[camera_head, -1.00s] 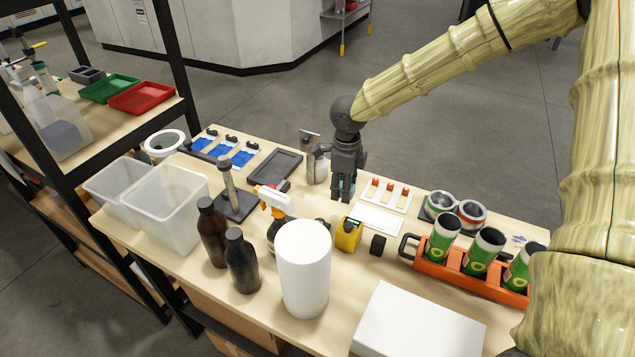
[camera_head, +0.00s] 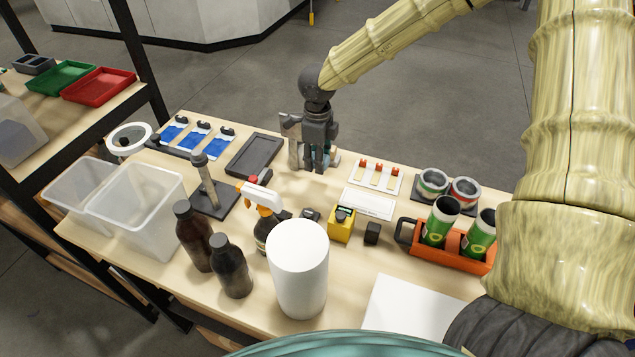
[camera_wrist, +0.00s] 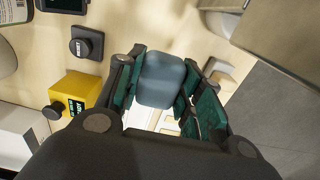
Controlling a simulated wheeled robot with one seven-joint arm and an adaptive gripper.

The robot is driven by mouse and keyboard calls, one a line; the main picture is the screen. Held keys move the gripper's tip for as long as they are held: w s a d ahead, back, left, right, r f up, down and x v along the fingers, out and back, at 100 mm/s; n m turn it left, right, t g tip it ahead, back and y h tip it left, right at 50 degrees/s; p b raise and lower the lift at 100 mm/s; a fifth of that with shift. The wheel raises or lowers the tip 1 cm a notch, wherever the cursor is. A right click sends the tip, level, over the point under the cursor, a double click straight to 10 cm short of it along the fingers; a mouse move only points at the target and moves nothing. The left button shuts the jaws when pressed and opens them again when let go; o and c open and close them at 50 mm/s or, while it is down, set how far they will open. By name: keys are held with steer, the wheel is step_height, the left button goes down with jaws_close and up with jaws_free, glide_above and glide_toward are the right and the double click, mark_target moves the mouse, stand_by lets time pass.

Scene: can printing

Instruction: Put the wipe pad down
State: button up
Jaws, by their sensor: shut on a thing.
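The wipe pad (camera_wrist: 162,80) is a blue-grey block with rounded edges. In the wrist view it sits between the two dark green finger pads of my gripper (camera_wrist: 163,88), which is shut on it. In the head view my gripper (camera_head: 317,167) points down at the back of the table, left of the white tray of small orange-capped pieces (camera_head: 374,177). The pad is mostly hidden by the fingers there. I cannot tell whether it touches the tabletop.
A white card (camera_head: 368,205), a yellow box (camera_head: 341,225) and an orange carrier of green cans (camera_head: 450,256) are nearer. A white cylinder (camera_head: 299,270) stands in front.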

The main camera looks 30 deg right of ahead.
mark_target(319, 188)
steer(key=f, duration=0.1)
steer(key=s+f+p, duration=0.1)
steer(key=f, duration=0.1)
steer(key=shift+s+d, duration=0.1)
steer(key=shift+w+f, duration=0.3)
steer(key=shift+f, duration=0.55)
steer(key=shift+s+f+p, duration=0.15)
steer(key=shift+f+p, duration=0.35)
steer(key=shift+f, duration=0.35)
steer(key=shift+f+p, duration=0.15)
steer(key=shift+p, duration=0.25)
steer(key=shift+f, duration=0.5)
steer(key=shift+f, duration=0.5)
steer(key=o, duration=1.3)
steer(key=shift+f, duration=0.1)
steer(key=shift+c, duration=0.2)
